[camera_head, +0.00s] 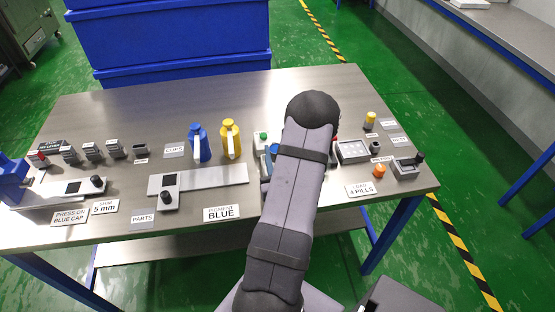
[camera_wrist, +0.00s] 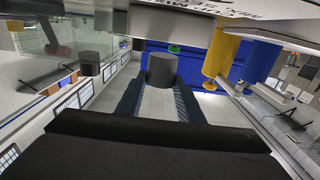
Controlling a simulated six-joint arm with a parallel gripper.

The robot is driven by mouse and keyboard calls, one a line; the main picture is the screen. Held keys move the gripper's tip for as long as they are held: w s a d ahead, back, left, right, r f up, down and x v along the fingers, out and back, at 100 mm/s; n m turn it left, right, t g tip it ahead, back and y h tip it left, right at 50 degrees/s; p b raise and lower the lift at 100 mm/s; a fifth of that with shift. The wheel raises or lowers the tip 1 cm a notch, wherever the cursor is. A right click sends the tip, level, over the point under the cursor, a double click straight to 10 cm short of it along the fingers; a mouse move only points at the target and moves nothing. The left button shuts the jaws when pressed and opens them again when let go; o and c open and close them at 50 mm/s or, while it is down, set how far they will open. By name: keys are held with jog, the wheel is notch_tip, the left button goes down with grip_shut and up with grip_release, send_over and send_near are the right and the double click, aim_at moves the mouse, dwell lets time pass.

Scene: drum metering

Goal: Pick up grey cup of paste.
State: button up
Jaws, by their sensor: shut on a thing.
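The grey cup (camera_wrist: 162,68) shows in the wrist view, a plain dark-grey cylinder held between my fingertips. My gripper (camera_wrist: 160,88) is shut on it, with one dark finger on each side. I cannot see the paste inside from this angle. In the head view my arm hides the gripper and the held cup.
The yellow jug (camera_head: 231,139) and blue jug (camera_head: 199,144) stand left of my arm. Several grey cups or small devices (camera_head: 92,151) line the back left. A scale-like plate (camera_head: 215,179) lies in front. An orange piece (camera_head: 379,171) sits at the right.

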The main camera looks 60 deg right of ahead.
jog(key=shift+r+p, duration=1.15)
jog(key=shift+r, duration=1.5)
jog(key=shift+r, duration=0.1)
